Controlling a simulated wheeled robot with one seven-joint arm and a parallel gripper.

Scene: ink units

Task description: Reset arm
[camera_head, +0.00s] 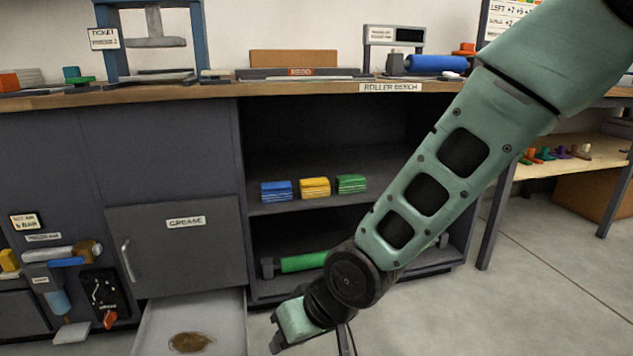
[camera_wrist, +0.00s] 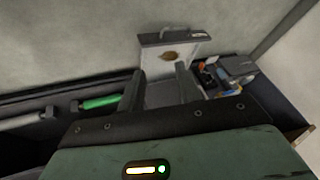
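My green arm reaches down from the upper right in the head view. My gripper (camera_head: 283,340) is low in front of the bench, just right of an open drawer (camera_head: 232,325); its fingers are partly cut off by the bottom edge. In the wrist view my gripper (camera_wrist: 161,72) shows two dark fingers apart, with nothing held between them. The drawer, with a brown patch (camera_head: 190,342) in it, lies beyond the fingertips there.
Blue, yellow and green blocks (camera_head: 315,188) sit on the open shelf; a green roller (camera_head: 303,262) lies below. A side table (camera_head: 570,160) stands right. Grey floor is clear at lower right.

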